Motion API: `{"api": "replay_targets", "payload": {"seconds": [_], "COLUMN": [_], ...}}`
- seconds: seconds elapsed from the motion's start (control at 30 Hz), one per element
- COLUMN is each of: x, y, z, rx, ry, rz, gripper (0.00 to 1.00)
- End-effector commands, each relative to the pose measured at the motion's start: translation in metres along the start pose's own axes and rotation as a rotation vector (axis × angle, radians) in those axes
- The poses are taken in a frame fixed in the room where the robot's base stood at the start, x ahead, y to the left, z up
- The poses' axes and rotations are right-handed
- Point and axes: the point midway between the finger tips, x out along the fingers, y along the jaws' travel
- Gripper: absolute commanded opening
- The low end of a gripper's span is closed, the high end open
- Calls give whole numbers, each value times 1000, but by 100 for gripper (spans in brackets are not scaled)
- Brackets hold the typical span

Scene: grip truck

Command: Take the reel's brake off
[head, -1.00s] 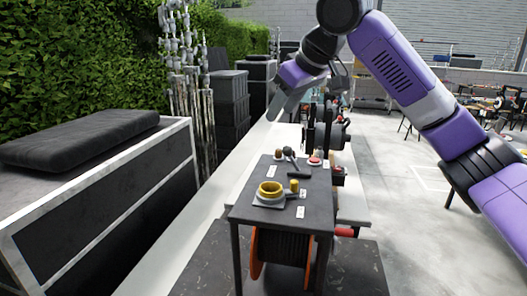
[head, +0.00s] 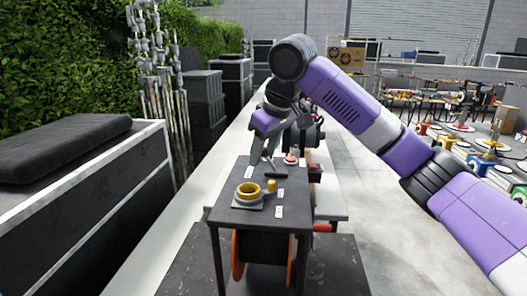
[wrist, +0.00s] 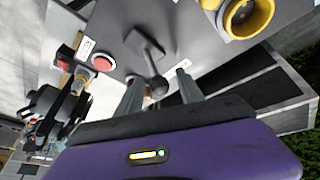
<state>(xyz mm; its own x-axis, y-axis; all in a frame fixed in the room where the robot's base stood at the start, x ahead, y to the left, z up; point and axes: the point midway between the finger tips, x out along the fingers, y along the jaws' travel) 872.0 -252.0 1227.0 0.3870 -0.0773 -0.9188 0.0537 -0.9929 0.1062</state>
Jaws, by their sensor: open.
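A dark lever with a ball-shaped knob (wrist: 152,68) stands on the grey top of a small table (head: 222,205). My gripper (head: 264,160) is open and points down over the far part of that table. In the wrist view its two fingers (wrist: 160,78) are spread either side of the lever's knob, which shows between them. I cannot tell whether they touch it. A dark reel (head: 265,246) with orange rims sits under the table top. No label that I can read says which control is the brake.
A red button (wrist: 103,63) stands beside the lever. A yellow ring (head: 248,191) and a yellow knob (head: 272,186) are on the near part of the top. A dark case (head: 80,210) stands at the left.

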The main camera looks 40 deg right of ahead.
Motion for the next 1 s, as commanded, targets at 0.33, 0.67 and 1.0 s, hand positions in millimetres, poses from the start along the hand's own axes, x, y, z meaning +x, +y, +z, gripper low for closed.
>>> {"api": "replay_targets", "payload": {"seconds": [0.33,0.67,1.0], "x": [2,1,1], "y": [0,0,0], "z": [0,0,0], "rx": [0,0,-1], "ry": [0,1,1], "rz": [0,0,0], "gripper": [31,0,0]}}
